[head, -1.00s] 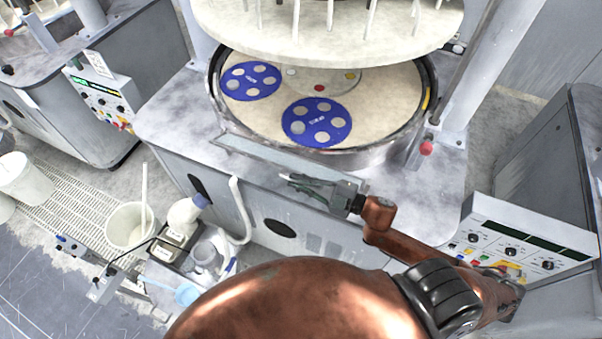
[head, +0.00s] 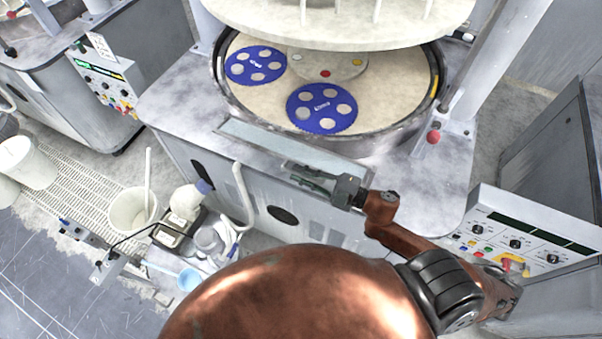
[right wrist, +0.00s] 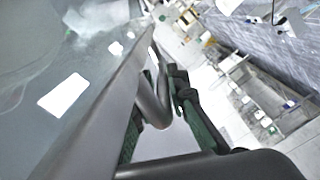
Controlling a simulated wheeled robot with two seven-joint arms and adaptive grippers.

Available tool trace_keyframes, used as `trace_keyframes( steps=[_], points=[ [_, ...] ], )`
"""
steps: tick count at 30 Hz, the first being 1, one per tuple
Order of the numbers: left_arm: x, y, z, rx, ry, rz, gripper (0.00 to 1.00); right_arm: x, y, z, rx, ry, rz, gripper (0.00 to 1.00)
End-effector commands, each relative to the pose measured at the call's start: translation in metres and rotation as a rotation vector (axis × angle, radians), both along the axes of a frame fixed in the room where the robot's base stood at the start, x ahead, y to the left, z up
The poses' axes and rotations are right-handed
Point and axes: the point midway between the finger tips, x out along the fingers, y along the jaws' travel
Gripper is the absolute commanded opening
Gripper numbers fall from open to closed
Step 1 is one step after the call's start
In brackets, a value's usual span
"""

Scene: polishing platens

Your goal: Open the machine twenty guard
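The guard (head: 265,138) is a flat, see-through panel with a grey frame, lying along the front rim of the polishing machine's round platen. In the right wrist view its glassy panel (right wrist: 75,75) fills the left side, and a curved grey bar (right wrist: 158,105) beside its frame runs between my fingers. My right gripper (head: 308,178) is at the guard's front edge, right of its middle. Its green-padded fingers also show in the right wrist view (right wrist: 163,130), apart on either side of the bar. Whether they touch it I cannot tell. My left gripper is out of view.
Blue carriers (head: 322,108) lie on the platen, below a raised upper plate (head: 340,25). A control box (head: 520,235) stands at the right, near my right forearm.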

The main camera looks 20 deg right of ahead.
Motion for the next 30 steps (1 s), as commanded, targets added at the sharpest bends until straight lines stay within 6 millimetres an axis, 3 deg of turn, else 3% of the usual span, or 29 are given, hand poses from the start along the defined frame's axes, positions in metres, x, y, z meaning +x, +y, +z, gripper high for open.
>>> trace_keyframes(
  steps=[5,17,30],
  points=[
    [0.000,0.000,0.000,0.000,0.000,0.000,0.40,0.000,0.000,0.001,0.001,-0.001,0.000,0.27],
    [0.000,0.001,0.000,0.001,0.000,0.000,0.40,-0.006,-0.005,0.000,0.001,0.001,0.000,0.27],
    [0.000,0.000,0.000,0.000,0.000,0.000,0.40,-0.067,-0.058,-0.001,0.000,0.004,-0.003,0.27]
  ],
)
